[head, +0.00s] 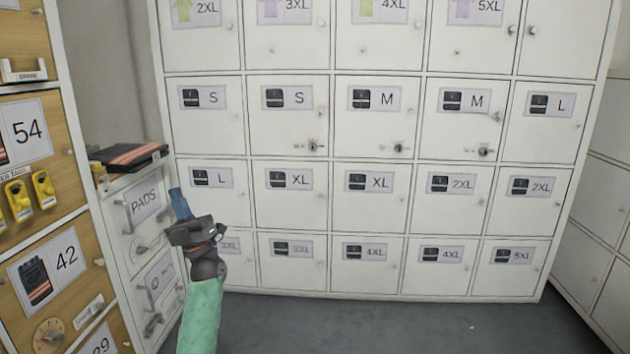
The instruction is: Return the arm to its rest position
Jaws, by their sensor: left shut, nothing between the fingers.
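My left gripper (180,204) shows in the head view at lower left, at the end of my green-sleeved arm that comes up from the bottom edge. Its blue fingers are together and point up and a little left, with nothing held between them. It is in front of the white locker wall, near the L door and beside the PADS drawer. From this one view I cannot tell how far it is from them. My right gripper is not in view.
A wall of white lockers (290,202) with size labels fills the middle. A white PADS cabinet (146,203) with a folded dark and orange item (128,157) on top stands left. A wooden cabinet (62,221) with yellow padlocks is at far left. Grey floor (400,325) is clear in front.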

